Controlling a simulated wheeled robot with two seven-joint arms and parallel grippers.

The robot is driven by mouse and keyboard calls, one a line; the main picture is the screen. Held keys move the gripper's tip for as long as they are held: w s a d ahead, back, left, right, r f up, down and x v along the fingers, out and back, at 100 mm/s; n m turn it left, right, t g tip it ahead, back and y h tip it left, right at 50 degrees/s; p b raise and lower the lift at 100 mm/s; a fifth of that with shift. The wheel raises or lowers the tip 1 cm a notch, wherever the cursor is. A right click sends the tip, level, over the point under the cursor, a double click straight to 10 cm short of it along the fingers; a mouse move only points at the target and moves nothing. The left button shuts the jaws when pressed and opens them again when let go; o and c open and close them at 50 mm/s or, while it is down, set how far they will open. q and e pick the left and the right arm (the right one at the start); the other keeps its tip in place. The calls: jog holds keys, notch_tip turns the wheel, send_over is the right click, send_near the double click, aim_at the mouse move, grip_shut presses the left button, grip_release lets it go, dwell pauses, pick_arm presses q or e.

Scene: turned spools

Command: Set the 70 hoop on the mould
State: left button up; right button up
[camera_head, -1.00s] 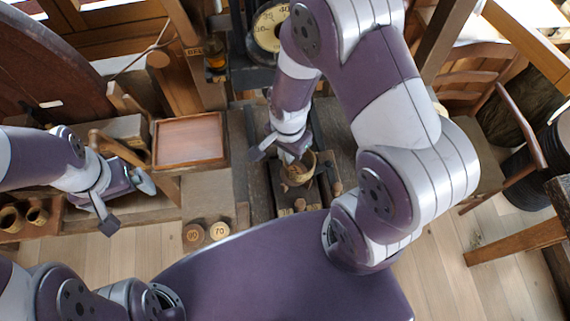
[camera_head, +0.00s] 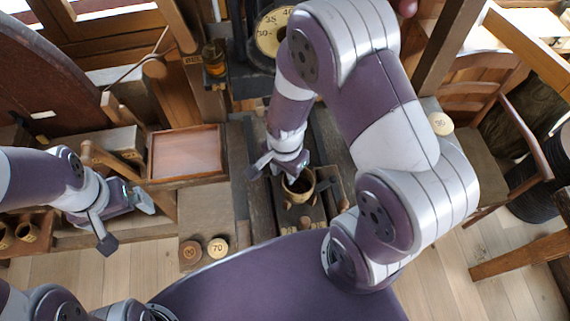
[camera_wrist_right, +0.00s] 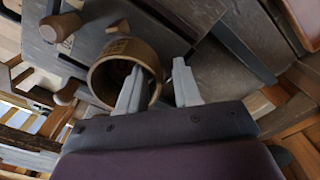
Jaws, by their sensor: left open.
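A light wooden ring (camera_head: 298,183) stands upright on a dark block (camera_head: 289,212) at the centre of the head view; I cannot read a size on it. It also shows in the right wrist view (camera_wrist_right: 106,77). My right gripper (camera_wrist_right: 160,72) is open, with one finger inside the ring's mouth and the other outside its wall, with a gap showing. It also shows in the head view (camera_head: 288,172). My left gripper (camera_head: 146,200) is open and empty over the bench at left. A round disc marked 70 (camera_head: 218,247) lies at the bench's front edge. I cannot tell which part is the mould.
A second disc (camera_head: 190,252) lies beside the 70 disc. An empty shallow wooden tray (camera_head: 186,181) is behind my left gripper. Wooden cups (camera_head: 26,232) sit in a rack at far left. A dial (camera_head: 271,32) stands at the back. A chair (camera_head: 480,150) is at right.

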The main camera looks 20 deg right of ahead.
notch_tip(320, 180, up, 10)
jog(key=s+d+n+t+b, duration=0.1)
jog(key=d+n, duration=0.1)
jog(key=n, duration=0.9)
jog(key=shift+s+d+r+n, duration=0.2)
jog(key=shift+s+d+n, duration=0.1)
jog(key=shift+s+n, duration=0.1)
